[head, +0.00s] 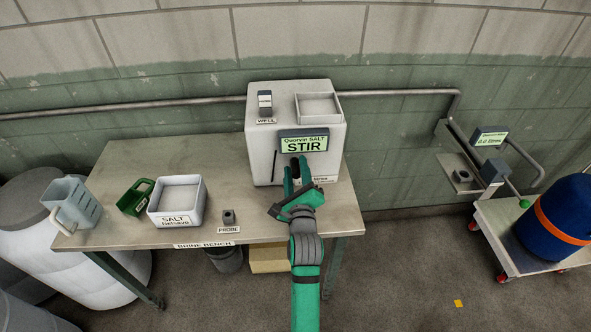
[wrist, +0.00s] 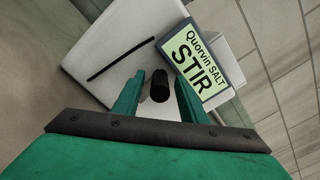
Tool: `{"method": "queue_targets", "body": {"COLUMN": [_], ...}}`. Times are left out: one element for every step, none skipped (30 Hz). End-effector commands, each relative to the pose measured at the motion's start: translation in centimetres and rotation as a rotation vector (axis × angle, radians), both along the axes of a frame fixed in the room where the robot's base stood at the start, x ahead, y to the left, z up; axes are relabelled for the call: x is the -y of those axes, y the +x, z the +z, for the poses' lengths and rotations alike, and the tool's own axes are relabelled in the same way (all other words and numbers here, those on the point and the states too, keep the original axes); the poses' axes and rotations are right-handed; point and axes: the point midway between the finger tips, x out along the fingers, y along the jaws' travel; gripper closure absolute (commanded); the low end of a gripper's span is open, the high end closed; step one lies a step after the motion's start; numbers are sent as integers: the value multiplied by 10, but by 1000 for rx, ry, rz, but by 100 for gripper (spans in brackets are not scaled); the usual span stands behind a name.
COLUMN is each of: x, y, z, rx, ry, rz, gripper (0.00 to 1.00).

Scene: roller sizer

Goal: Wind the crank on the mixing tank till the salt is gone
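The white mixing tank (head: 262,140) stands at the right end of the bench, with a lit display (head: 304,141) reading "Quorvin SALT STIR". The display also shows in the wrist view (wrist: 200,62). My gripper (head: 297,172) is at the tank's front, just below the display. In the wrist view its two teal fingers (wrist: 159,98) are apart, one on each side of a black crank knob (wrist: 160,86). A gap shows between the knob and each finger. The rest of the crank is hidden, and the tank's inside and any salt in it cannot be seen.
On the bench (head: 110,165) stand a white salt tub (head: 177,218), a green scoop (head: 133,199), a grey-blue jug (head: 76,203) and a small probe (head: 228,217). A trolley (head: 500,222) with a blue drum (head: 562,215) stands right. Floor between bench and trolley is mostly clear.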

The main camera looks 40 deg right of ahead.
Motion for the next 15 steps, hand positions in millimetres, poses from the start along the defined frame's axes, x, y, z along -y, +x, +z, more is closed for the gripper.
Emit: {"method": "queue_targets", "body": {"x": [1, 1, 2, 2, 2, 2, 2, 2, 2, 2, 2, 1, 1, 2, 2], "y": [1, 2, 2, 2, 2, 2, 2, 2, 2, 2, 2, 2, 2, 2, 2], "z": [0, 0, 0, 0, 0, 0, 0, 0, 0, 0, 0, 0, 0, 0, 0], "rx": [0, 0, 0, 0, 0, 0, 0, 0, 0, 0, 0, 0, 0, 0, 0], "ry": [0, 0, 0, 0, 0, 0, 0, 0, 0, 0, 0, 0, 0, 0, 0], "rz": [0, 0, 0, 0, 0, 0, 0, 0, 0, 0, 0, 0, 0, 0, 0], "gripper": [61, 61, 61, 61, 61, 61, 61, 61, 61, 64, 71, 80, 88, 93, 93]}}
